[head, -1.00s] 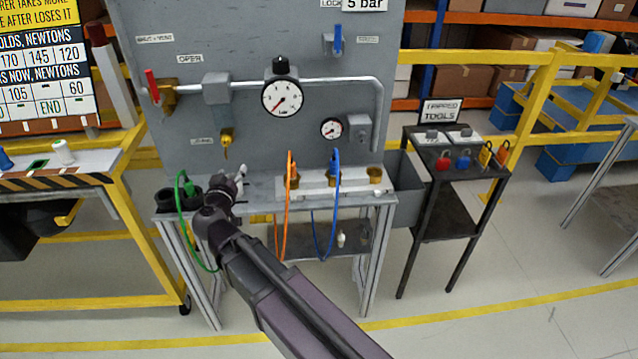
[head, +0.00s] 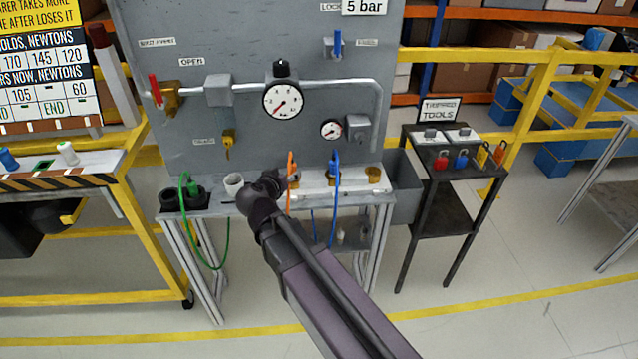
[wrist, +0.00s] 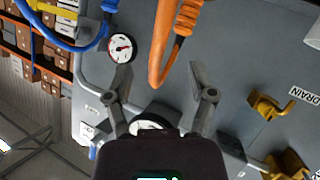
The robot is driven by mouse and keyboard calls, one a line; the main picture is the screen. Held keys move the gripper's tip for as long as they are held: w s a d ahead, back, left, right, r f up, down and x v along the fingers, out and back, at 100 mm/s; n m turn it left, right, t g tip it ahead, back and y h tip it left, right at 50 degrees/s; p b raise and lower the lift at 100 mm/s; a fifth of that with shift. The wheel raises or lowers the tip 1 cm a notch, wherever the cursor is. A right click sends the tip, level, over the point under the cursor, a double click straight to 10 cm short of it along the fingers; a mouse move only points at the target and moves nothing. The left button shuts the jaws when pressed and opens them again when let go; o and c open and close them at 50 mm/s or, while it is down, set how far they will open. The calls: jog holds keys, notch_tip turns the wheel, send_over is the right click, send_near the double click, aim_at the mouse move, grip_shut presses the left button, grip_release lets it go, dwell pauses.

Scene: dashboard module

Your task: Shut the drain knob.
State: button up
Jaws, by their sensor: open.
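The drain knob is a small brass fitting (head: 228,143) low on the left of the grey panel, beside a small label. In the wrist view the brass drain knob (wrist: 268,107) is at the right, left of the DRAIN label (wrist: 305,94). My gripper (head: 288,178) is to the right of and below the knob in the head view, by the hoses. In the wrist view my gripper (wrist: 160,78) is open, its fingers apart and away from the knob. An orange hose (wrist: 163,45) hangs ahead of the gap; whether it touches is unclear.
A blue hose (head: 335,185) and a green hose (head: 227,245) loop over the bench edge. A red-handled valve (head: 157,92) and a gauge (head: 282,100) are higher up. Open panel lies around the knob.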

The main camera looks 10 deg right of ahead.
jog(key=s+d+f+g+p, duration=0.2)
jog(key=d+g, duration=0.2)
jog(key=d, duration=0.4)
jog(key=shift+s+d+m, duration=0.25)
jog(key=shift+s+m, duration=0.1)
jog(key=shift+m, duration=0.05)
jog(key=shift+p, duration=0.3)
jog(key=s+d+f+n+g+y+p, duration=0.1)
jog(key=s+d+g+y+p, duration=0.4)
jog(key=s+d+g, duration=0.3)
jog(key=s+d+y, duration=0.1)
jog(key=s, duration=0.3)
jog(key=shift+s+d+f+n, duration=0.15)
jog(key=shift+d+n, duration=0.1)
jog(key=shift+n, duration=0.05)
